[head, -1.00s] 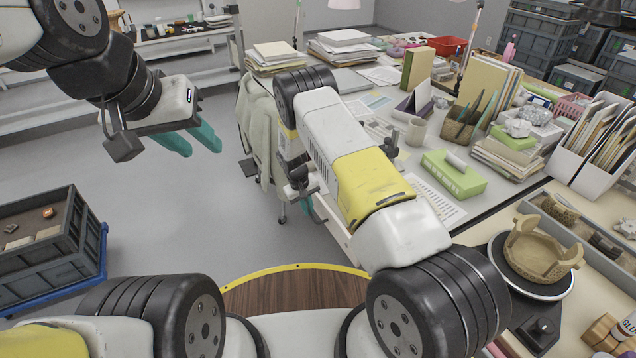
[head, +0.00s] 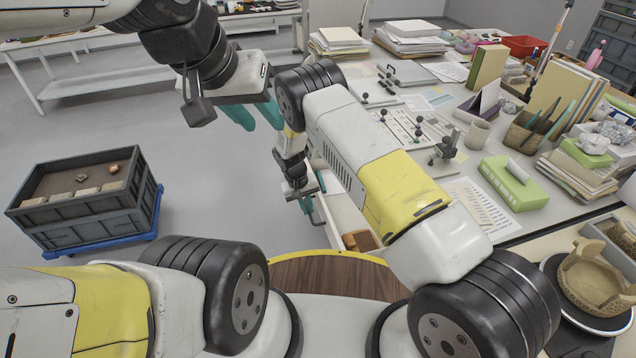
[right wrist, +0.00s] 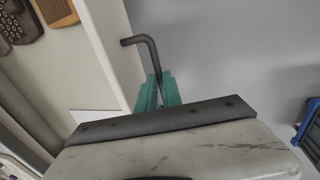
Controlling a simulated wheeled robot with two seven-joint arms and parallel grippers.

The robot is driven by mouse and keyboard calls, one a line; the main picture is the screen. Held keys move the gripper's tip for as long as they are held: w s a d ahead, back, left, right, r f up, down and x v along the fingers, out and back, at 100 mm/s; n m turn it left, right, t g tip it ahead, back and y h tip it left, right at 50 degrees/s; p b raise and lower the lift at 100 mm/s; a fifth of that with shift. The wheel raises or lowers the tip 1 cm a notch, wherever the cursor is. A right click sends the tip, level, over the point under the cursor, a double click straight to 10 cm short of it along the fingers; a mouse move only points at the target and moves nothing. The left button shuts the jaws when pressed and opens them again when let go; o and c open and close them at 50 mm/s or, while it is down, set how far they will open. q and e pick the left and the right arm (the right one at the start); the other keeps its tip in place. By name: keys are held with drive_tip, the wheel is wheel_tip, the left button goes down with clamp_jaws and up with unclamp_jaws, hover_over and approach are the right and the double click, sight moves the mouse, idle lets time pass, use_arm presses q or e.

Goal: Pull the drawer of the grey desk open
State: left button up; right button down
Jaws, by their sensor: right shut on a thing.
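The grey desk (head: 455,130) stands at the right of the head view. Its white drawer (head: 340,208) is pulled out, and part of its inside shows; my right arm hides some of it. In the right wrist view the drawer's front panel (right wrist: 110,45) has a dark bent handle (right wrist: 150,50). My right gripper (right wrist: 158,92) is shut on this handle, with its teal fingers on either side. In the head view the right gripper (head: 313,207) is at the drawer's outer end, partly hidden. My left gripper (head: 255,116) is open and empty, above the floor away from the desk.
A brown object (head: 360,240) lies in the drawer; the wrist view also shows a dark perforated item (right wrist: 18,25) there. A grey crate (head: 85,205) on a blue dolly stands at the left. The floor between crate and desk is clear.

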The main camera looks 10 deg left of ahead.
drive_tip(key=c, duration=1.8)
unclamp_jaws()
drive_tip(key=r, duration=0.2)
drive_tip(key=a+r, duration=0.1)
drive_tip(key=r, duration=0.4)
drive_tip(key=shift+s+a+r, duration=0.2)
drive_tip(key=shift+s+r, duration=0.1)
drive_tip(key=s+d+r+m+y, duration=0.1)
drive_tip(key=d+r, duration=0.4)
drive_tip(key=r, duration=0.5)
drive_tip(key=s+d+r+m+t+y, duration=0.1)
drive_tip(key=d+r, duration=0.4)
drive_tip(key=r, duration=0.6)
drive_tip(key=s+d+r+m+y, duration=0.15)
drive_tip(key=d+r, duration=0.25)
drive_tip(key=r, duration=0.6)
drive_tip(key=s+d+r+t, duration=0.2)
drive_tip(key=s+d+r, duration=0.6)
drive_tip(key=s+r, duration=0.15)
drive_tip(key=s+d, duration=0.1)
drive_tip(key=s, duration=0.3)
drive_tip(key=s+d+r+t, duration=0.1)
drive_tip(key=s+d, duration=0.1)
drive_tip(key=s, duration=0.3)
drive_tip(key=s+d+r+t, duration=0.1)
drive_tip(key=s+d, duration=0.1)
drive_tip(key=s, duration=0.3)
drive_tip(key=shift+d+r+y, duration=0.15)
drive_tip(key=shift+r+y, duration=0.1)
drive_tip(key=shift+y, duration=0.1)
